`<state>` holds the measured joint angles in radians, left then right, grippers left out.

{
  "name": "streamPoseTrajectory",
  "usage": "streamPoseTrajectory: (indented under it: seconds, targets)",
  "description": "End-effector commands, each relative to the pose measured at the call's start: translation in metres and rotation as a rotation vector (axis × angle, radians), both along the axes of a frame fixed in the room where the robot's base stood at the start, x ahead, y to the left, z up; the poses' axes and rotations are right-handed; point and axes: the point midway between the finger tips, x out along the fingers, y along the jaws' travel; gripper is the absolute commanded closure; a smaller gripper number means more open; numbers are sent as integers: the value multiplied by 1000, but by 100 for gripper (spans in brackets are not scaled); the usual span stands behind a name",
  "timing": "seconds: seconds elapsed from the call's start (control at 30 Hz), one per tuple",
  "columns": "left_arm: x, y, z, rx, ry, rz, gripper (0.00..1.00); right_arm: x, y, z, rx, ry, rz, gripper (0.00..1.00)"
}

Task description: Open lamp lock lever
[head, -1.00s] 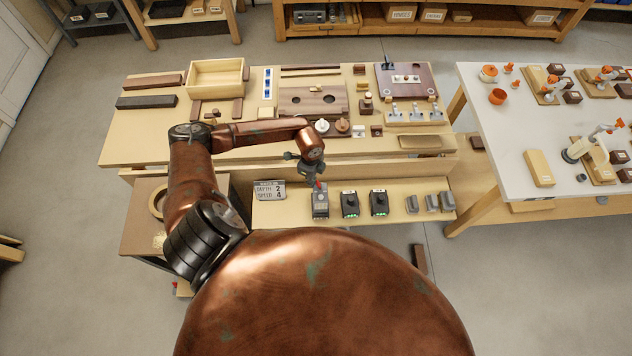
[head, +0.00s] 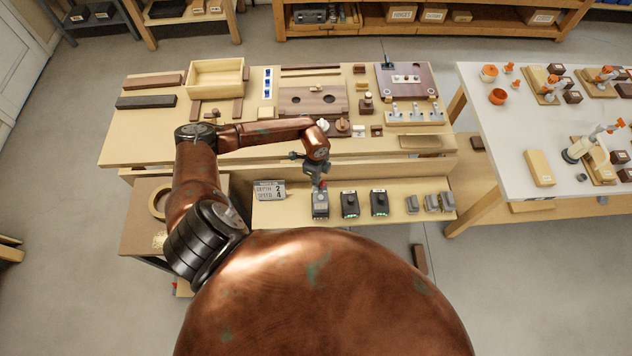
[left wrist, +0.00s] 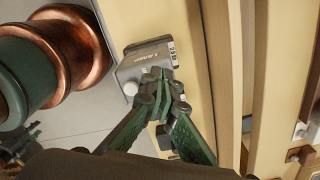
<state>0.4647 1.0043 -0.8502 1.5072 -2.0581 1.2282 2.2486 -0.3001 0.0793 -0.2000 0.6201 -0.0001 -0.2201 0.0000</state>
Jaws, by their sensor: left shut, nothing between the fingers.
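The lamp lock box (head: 320,206) is a grey unit at the left of the row of boxes on the low front shelf. My right gripper is not in view.
Two black boxes with green lights (head: 350,204) (head: 379,203) and several grey units (head: 432,203) stand to the right on the shelf. A sign (head: 269,190) reading DEPTH 2, SPEED 4 stands to the left. The bench (head: 235,150) behind is crowded with wooden parts.

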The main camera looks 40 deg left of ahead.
Motion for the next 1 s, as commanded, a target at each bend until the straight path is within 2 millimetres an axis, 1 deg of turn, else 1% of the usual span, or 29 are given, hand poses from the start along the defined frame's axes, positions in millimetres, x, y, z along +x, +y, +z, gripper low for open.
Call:
streamPoseTrajectory:
  seconds: [0.6,0.83,1.0]
  targets:
    - [-7,8,20,0,0,1,100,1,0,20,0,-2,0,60]
    - [-8,9,23,0,0,0,100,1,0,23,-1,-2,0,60]
    - [-8,9,35,0,0,0,100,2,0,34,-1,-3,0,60]
